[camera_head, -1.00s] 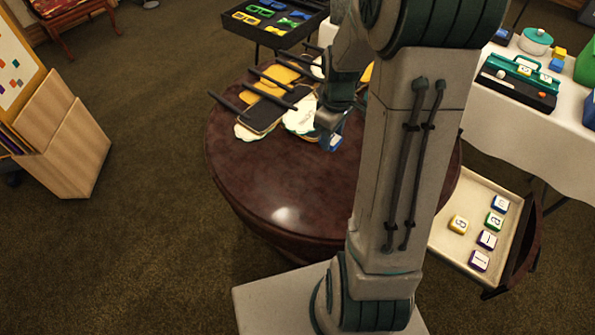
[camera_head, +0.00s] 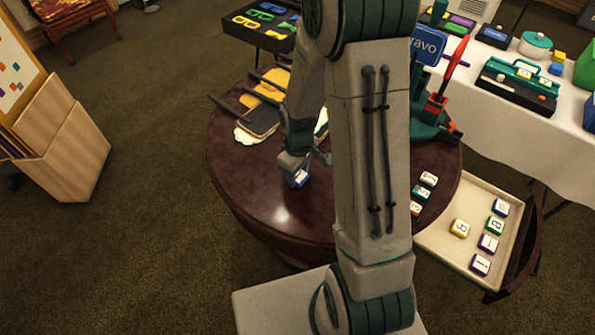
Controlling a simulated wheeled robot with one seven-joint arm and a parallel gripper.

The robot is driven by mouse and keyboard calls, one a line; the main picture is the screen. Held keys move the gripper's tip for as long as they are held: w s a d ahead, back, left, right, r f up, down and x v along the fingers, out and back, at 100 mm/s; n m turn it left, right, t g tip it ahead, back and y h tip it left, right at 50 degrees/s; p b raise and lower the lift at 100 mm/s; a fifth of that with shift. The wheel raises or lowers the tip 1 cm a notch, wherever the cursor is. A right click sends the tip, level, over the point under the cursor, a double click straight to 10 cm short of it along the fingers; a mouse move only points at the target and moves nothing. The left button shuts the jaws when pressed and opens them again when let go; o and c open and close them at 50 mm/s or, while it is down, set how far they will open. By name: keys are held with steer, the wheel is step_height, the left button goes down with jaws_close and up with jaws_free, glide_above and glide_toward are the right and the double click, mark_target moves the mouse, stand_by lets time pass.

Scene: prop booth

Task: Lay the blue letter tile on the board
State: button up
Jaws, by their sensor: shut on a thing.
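My gripper (camera_head: 301,169) is shut on a blue letter tile (camera_head: 297,180) with a white face. It holds the tile over the left-middle part of the round dark table (camera_head: 260,198); how high above the top is hard to tell. Several other letter tiles lie in the pale open tray (camera_head: 455,255) at the right, among them another blue one (camera_head: 501,207), a yellow one (camera_head: 460,228) and a green one (camera_head: 495,225). A short row of tiles (camera_head: 421,193) lies on the table's right side. I cannot make out a board; my arm hides the table's middle.
Dark-handled props with yellow and white shapes (camera_head: 262,120) lie at the table's back left. A stand with a blue "bravo" sign (camera_head: 427,45) and red part stands at the back right. A white-clothed table (camera_head: 490,120) holds more props. The table's front left is clear.

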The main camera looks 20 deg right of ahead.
steer(key=shift+f, duration=0.2)
steer(key=o, duration=0.9)
steer(key=shift+r, duration=0.1)
steer(key=shift+o, duration=0.2)
